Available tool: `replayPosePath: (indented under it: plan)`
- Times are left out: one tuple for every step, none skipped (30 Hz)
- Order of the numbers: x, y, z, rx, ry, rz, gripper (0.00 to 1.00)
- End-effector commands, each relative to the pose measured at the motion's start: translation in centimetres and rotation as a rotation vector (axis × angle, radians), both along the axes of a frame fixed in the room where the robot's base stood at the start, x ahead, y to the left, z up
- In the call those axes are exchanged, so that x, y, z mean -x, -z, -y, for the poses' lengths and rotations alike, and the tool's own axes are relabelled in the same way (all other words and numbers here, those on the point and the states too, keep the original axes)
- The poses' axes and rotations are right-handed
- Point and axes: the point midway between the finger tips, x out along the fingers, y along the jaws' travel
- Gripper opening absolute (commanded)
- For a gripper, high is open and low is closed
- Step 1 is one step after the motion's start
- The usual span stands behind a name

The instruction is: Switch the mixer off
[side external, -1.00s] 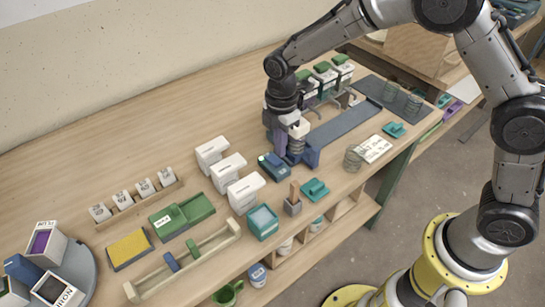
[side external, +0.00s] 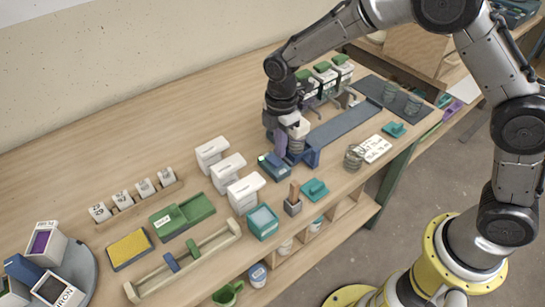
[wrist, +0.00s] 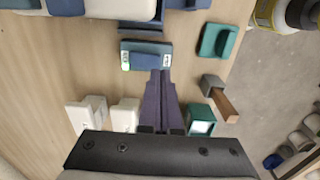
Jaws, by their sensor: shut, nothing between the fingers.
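A small dark blue box (side external: 274,168), which looks like the mixer's switch box, sits on the bench beside a larger blue stand (side external: 312,156). In the wrist view the box (wrist: 150,58) has a small green and white marking at its left end. My gripper (side external: 281,153) points down, its purple fingers together and empty. In the wrist view its fingertips (wrist: 160,74) are at the near edge of the box, right of the marking. I cannot tell whether they touch it. The jar at the blue stand is partly hidden behind my gripper.
A teal tub (side external: 262,222), a grey block with a wooden handle (side external: 292,206) and a teal piece (side external: 314,189) lie toward the front edge. A long blue-grey strip (side external: 346,124) runs to the right.

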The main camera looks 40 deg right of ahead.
Motion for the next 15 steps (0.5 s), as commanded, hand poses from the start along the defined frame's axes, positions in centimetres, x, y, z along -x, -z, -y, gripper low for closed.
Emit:
replayPosePath:
  plan:
    - [0.02, 0.14, 0.01, 0.000, 0.000, -0.001, 0.00]
    - [0.02, 0.19, 0.00, 0.000, 0.000, -0.001, 0.00]
    - [0.01, 0.26, 0.01, 0.000, 0.000, -0.001, 0.00]
    - [0.01, 0.32, 0.00, 0.000, 0.000, -0.001, 0.00]
    - [0.01, 0.37, 0.00, 0.000, 0.000, -0.001, 0.00]
    - [0.01, 0.45, 0.00, 0.000, 0.000, -0.001, 0.00]
    - [0.00, 0.50, 0.00, 0.000, 0.000, -0.001, 0.00]
    - [0.00, 0.56, 0.00, 0.000, 0.000, -0.001, 0.00]
    - [0.00, 0.63, 0.00, 0.000, 0.000, 0.000, 0.00]
    - [0.00, 0.69, 0.00, 0.000, 0.000, 0.000, 0.00]
    - [-0.01, 0.74, 0.00, 0.000, 0.000, 0.000, 0.00]
    - [0.00, 0.82, 0.00, 0.000, 0.000, 0.000, 0.00]
    - [-0.01, 0.87, 0.00, 0.000, 0.000, 0.000, 0.00]
    - [0.00, 0.92, 0.00, 0.000, 0.000, 0.000, 0.00]
    - [0.00, 1.00, 0.00, 0.000, 0.000, 0.000, 0.00]
